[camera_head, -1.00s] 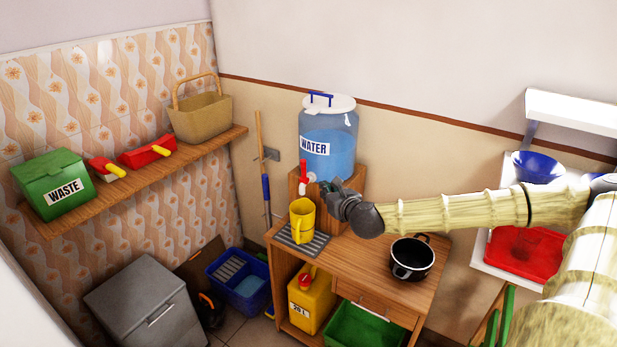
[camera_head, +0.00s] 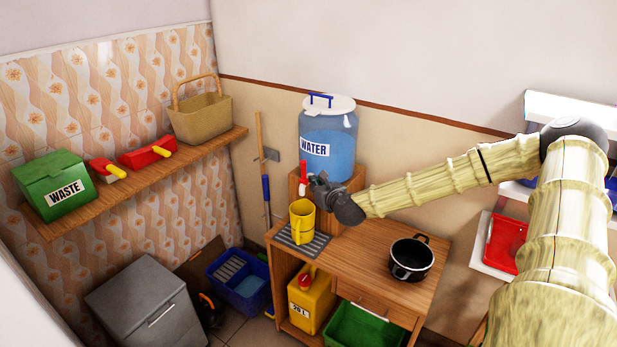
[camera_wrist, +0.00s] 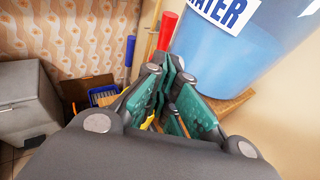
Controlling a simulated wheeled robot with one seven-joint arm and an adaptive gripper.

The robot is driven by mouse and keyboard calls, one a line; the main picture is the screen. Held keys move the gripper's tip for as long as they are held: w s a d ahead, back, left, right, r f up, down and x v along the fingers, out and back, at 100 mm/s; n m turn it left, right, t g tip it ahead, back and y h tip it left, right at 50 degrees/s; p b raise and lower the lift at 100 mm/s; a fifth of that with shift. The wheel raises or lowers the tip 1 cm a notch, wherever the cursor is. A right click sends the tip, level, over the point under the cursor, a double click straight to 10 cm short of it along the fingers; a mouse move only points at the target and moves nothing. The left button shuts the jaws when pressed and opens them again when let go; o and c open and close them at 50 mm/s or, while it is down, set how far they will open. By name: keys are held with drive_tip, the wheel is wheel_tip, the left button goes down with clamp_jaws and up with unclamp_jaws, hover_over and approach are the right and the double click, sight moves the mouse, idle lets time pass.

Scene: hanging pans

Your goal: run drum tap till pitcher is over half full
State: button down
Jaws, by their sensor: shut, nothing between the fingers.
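The clear water drum (camera_head: 328,150), labelled WATER, stands on a wooden block on the table and holds blue water. Its tap (camera_head: 303,184) has a red lever, which shows upright in the wrist view (camera_wrist: 167,31). The yellow pitcher (camera_head: 302,220) stands upright on a grey slatted mat below the tap. My gripper (camera_head: 316,180) is at the tap, just right of the lever and above the pitcher. Its fingers are shut with nothing between them. The wrist view shows the green finger pads (camera_wrist: 172,95) close to the lever; I cannot tell if they touch it. The pitcher's inside is not visible.
A black pot (camera_head: 411,260) stands on the table's right part. A yellow canister (camera_head: 311,297) and a green crate (camera_head: 365,328) are below. A broom handle (camera_head: 261,150) leans left of the drum. A wall shelf with a green waste box (camera_head: 55,183) is at left.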

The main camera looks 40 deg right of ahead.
sight(305, 172)
drive_tip(key=shift+r+p+x, duration=0.2)
drive_tip(key=shift+p+x, duration=0.15)
drive_tip(key=shift+x, duration=0.5)
drive_tip(key=shift+r+p+x, duration=0.15)
drive_tip(key=shift+p+x, duration=0.25)
drive_tip(key=shift+x, duration=0.4)
drive_tip(key=shift+r+p+x, duration=0.2)
drive_tip(key=shift+p+x, duration=0.15)
drive_tip(key=shift+x, duration=0.5)
drive_tip(key=shift+w, duration=0.1)
drive_tip(key=shift+w+d+m+b, duration=0.25)
drive_tip(key=shift+w+m+b, duration=0.1)
drive_tip(key=shift+b, duration=0.45)
drive_tip(key=shift+r+g, duration=0.3)
drive_tip(key=shift+r, duration=0.05)
drive_tip(key=shift+w+d+r, duration=0.1)
